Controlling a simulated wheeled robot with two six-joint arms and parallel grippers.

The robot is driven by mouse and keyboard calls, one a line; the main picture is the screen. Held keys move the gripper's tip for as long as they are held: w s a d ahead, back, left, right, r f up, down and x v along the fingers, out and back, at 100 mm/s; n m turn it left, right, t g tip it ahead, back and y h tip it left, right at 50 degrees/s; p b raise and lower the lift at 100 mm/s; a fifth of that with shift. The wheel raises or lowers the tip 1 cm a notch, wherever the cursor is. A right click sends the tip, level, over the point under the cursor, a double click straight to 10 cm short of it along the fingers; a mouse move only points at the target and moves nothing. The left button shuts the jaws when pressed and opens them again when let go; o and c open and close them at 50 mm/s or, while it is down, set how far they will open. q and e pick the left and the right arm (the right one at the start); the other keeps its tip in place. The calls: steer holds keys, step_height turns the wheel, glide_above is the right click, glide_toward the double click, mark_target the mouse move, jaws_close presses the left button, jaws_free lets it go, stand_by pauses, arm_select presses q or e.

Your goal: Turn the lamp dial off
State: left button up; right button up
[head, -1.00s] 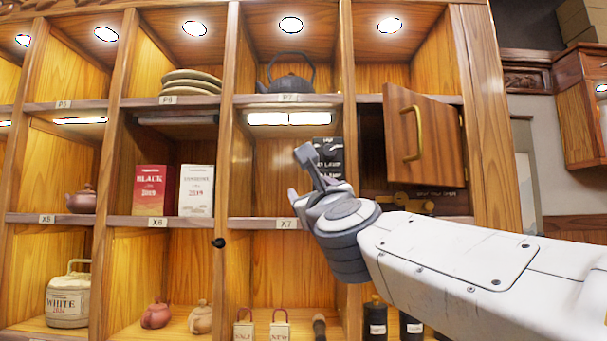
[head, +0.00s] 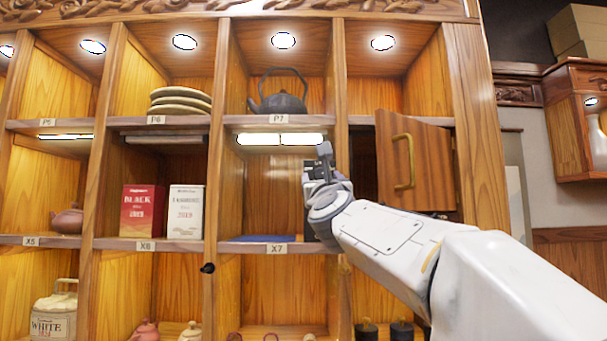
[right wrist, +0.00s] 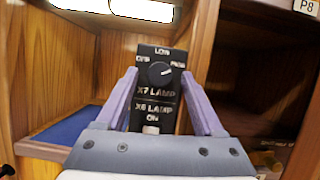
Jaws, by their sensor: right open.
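In the right wrist view a black panel (right wrist: 152,52) stands on the cubby's right side wall. It carries a round dial (right wrist: 159,73) marked OFF, LOW and HIGH above "X7 LAMP". The dial's white pointer line points right, toward HIGH. Below is the X6 lamp switch (right wrist: 151,129), marked ON. My right gripper (right wrist: 160,74) is open, with one finger on either side of the panel; I cannot tell whether they touch it. In the head view my right gripper (head: 316,166) reaches into cubby X7 and partly hides the panel. The lamp (head: 280,139) above X7 is lit. My left gripper is not in view.
A wooden door (head: 415,162) with a brass handle hangs open just right of my right arm. A dark teapot (head: 277,97) stands in P7. Red (head: 141,211) and white (head: 185,211) tea boxes stand in X6. A blue mat (head: 250,238) lies in X7.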

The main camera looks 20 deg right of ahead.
jaws_close()
